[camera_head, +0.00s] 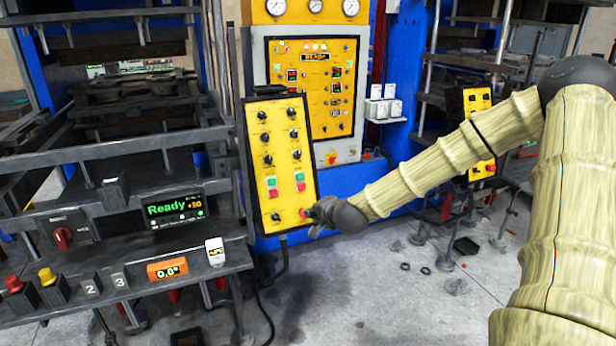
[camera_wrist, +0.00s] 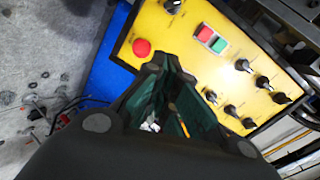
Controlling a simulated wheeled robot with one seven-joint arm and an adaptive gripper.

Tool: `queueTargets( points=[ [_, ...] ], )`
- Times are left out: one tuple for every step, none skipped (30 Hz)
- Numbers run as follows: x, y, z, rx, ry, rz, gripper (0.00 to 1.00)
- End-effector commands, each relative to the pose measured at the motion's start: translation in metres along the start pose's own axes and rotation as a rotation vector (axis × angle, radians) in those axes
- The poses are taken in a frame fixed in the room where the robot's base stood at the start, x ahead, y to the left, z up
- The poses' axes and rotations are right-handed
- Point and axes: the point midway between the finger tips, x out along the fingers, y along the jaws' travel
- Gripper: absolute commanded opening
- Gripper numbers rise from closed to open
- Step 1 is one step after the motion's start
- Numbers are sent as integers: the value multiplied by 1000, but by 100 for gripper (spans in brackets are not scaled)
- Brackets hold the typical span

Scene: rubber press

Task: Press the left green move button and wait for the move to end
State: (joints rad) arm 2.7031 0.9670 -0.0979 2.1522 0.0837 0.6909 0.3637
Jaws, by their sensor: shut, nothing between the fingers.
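The yellow control panel (camera_head: 280,150) stands left of my arm, with two green-and-red button pairs on its lower half. The left green move button (camera_head: 271,182) sits above its red button (camera_head: 273,193). In the wrist view the left green button (camera_wrist: 219,46) and its red neighbour are unobstructed, beyond and right of the fingertips. My gripper (camera_head: 318,211) is shut and empty, at the panel's lower right corner beside the red mushroom button (camera_head: 306,214). The fingertips (camera_wrist: 165,65) show in the wrist view; the right button pair is hidden there. I see no contact with the left green button.
The red mushroom button (camera_wrist: 142,47) is close to the fingertips, and several black knobs (camera_wrist: 242,65) line the panel. A press with a screen (camera_head: 175,211) reading "Ready" stands at left. An orange display (camera_head: 167,269) reads 0.0°. Open floor (camera_head: 380,300) lies below the gripper.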

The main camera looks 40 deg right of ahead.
Motion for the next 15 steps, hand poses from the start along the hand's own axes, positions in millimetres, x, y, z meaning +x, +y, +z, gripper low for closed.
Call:
queueTargets(
  points=[
    [-2,-12,-11,40,11,-22,0],
    [-3,-17,-17,63,16,-33,0],
    [-4,-24,-24,92,22,-48,0],
    [-5,-29,-29,113,27,-58,0],
    [-6,-33,-34,133,30,-68,0],
    [-7,-39,-40,158,35,-80,0],
    [-8,-43,-44,176,38,-89,0],
    [-8,-46,-48,193,41,-97,0],
    [-9,-50,-53,213,44,-107,0],
    [-10,-53,-56,227,46,-113,0],
    [-10,-55,-59,238,48,-118,0],
    [-11,-58,-62,251,50,-125,0],
    [-11,-59,-63,259,51,-129,0],
    [-11,-60,-65,266,51,-132,0],
    [-12,-62,-66,273,52,-135,0]
  ],
)
